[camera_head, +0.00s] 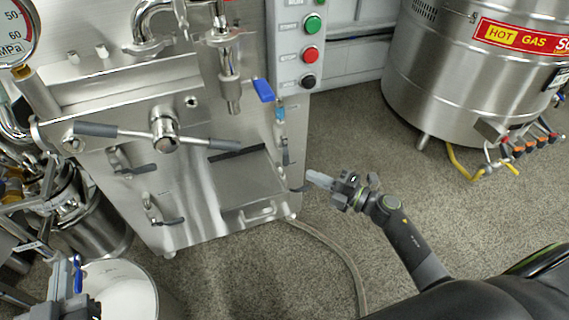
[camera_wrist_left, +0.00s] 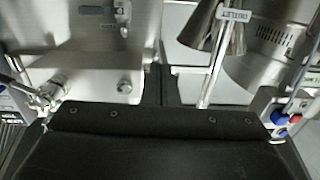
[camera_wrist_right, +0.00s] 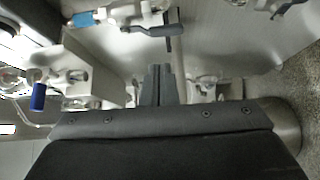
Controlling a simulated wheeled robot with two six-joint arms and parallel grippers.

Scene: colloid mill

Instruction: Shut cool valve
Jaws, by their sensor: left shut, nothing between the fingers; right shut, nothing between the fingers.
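The steel mill cabinet (camera_head: 190,200) fills the left of the head view. On its right edge are a small valve with a blue fitting (camera_head: 280,113) and grey lever (camera_head: 285,152), and a lower grey lever (camera_head: 299,188). No readable label shows which is the cool valve. My right gripper (camera_head: 316,179) is shut and empty, just right of the lower lever; contact cannot be told. In the right wrist view its closed fingers (camera_wrist_right: 158,82) lie below a grey lever (camera_wrist_right: 152,30) beside a blue fitting (camera_wrist_right: 82,18). My left gripper (camera_head: 66,268) is shut and empty at lower left.
A blue-handled tap (camera_head: 263,90) juts out above the side valves. A white-topped drum (camera_head: 125,290) stands below. A hose (camera_head: 335,255) crosses the floor; a hot-gas vessel (camera_head: 455,80) stands at right.

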